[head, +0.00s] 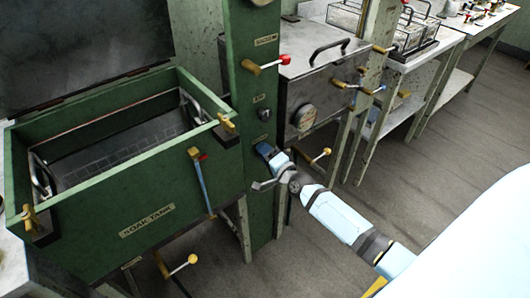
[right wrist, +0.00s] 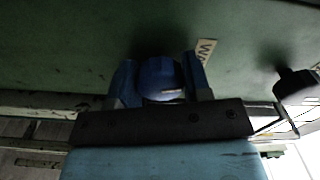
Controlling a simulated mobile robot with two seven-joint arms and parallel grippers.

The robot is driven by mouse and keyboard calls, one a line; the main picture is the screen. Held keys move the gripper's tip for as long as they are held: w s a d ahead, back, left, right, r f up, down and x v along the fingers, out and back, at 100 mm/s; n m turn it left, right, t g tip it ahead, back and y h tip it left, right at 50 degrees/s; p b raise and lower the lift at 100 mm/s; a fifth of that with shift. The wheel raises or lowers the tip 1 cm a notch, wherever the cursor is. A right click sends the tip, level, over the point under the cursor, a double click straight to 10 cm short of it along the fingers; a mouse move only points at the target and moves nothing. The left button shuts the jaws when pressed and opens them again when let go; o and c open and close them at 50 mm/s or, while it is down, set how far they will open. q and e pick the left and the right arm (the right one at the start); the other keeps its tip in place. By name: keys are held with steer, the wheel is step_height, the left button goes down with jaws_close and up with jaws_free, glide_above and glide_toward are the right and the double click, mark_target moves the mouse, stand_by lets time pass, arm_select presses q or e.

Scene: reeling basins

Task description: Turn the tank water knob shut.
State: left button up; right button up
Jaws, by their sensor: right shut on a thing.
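The tank water knob (right wrist: 160,76) is blue and round and sits on the green post, beside a partly hidden label starting with "WA" (right wrist: 205,52). My right gripper (head: 266,151) reaches the front of the green post, below a dark knob. In the right wrist view its blue fingers (right wrist: 158,88) stand on either side of the water knob and are shut on it. The knob's pointer or turn angle is hard to make out in the dim light. My left gripper is not in view.
The green soak tank (head: 148,220) stands left, with a blue-handled lever (head: 203,183) on its front. A dark knob (head: 263,115) and a red-tipped lever (head: 268,64) are higher on the green post (head: 247,90). A metal basin (head: 312,67) stands right; floor lies below.

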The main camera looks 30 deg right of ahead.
steer(key=shift+m, duration=1.7)
steer(key=o, duration=0.9)
steer(key=s+d, duration=0.1)
steer(key=s, duration=1.2)
steer(key=shift+s+p, duration=0.4)
